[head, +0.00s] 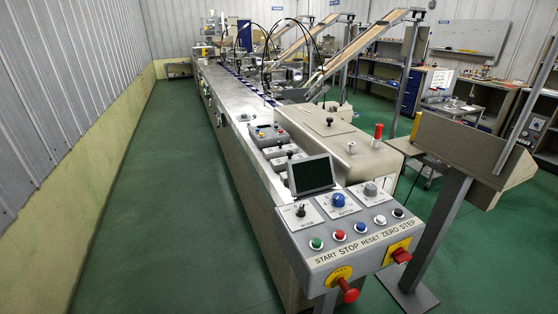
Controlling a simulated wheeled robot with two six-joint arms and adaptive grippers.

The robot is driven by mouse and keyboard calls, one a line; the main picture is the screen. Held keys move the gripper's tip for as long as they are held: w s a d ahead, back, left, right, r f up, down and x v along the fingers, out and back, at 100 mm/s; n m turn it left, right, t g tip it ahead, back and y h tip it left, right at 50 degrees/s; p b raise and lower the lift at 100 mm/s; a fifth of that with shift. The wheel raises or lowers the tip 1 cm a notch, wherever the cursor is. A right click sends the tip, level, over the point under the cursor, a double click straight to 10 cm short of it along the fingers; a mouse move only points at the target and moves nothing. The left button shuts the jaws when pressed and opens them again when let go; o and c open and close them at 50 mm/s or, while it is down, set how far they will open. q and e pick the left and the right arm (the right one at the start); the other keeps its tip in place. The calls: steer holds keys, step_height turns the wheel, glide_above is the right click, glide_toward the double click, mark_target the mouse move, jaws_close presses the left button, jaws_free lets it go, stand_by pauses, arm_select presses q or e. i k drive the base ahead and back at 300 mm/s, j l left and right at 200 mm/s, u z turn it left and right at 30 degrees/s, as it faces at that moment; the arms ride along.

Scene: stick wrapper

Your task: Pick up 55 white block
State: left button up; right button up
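No block that I can make out as the white block 55 shows in the head view. The stick wrapper machine (240,120) runs from the front right far toward the back. Its grey control panel (345,232) is nearest, with labels such as START, STOP, RESET, ZERO and STEP. Small items along the machine's far part are too small to tell apart. Neither of my grippers is in view.
A green floor aisle (160,190) lies clear between the machine and the left wall (60,90). A stand with a tilted box (465,150) is at the right. Inclined conveyors (365,42) rise behind the machine. A cart and shelves stand at the back right.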

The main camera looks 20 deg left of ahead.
mark_target(278, 164)
steer(key=i+j+u, duration=0.3)
steer(key=j, duration=0.25)
steer(key=i+j+u, duration=0.3)
steer(key=i+j, duration=0.2)
steer(key=i+j+u, duration=0.3)
steer(key=i, duration=0.3)
steer(key=i+j+u, duration=0.25)
steer(key=i, duration=0.3)
steer(key=i+j+z, duration=0.1)
steer(key=i+z, duration=0.25)
steer(key=i, duration=0.15)
steer(key=i+j+z, duration=0.25)
steer(key=i+z, duration=0.15)
steer(key=i+j+z, duration=0.35)
steer(key=i, duration=0.2)
steer(key=i+z, duration=0.2)
steer(key=z, duration=0.25)
steer(key=i+j+z, duration=0.15)
steer(key=z, duration=0.25)
steer(key=i+j+z, duration=0.15)
steer(key=z, duration=0.3)
steer(key=i+j+z, duration=0.1)
steer(key=j+z, duration=0.3)
steer(key=i+j+z, duration=0.1)
steer(key=z, duration=0.35)
steer(key=j+z, duration=0.45)
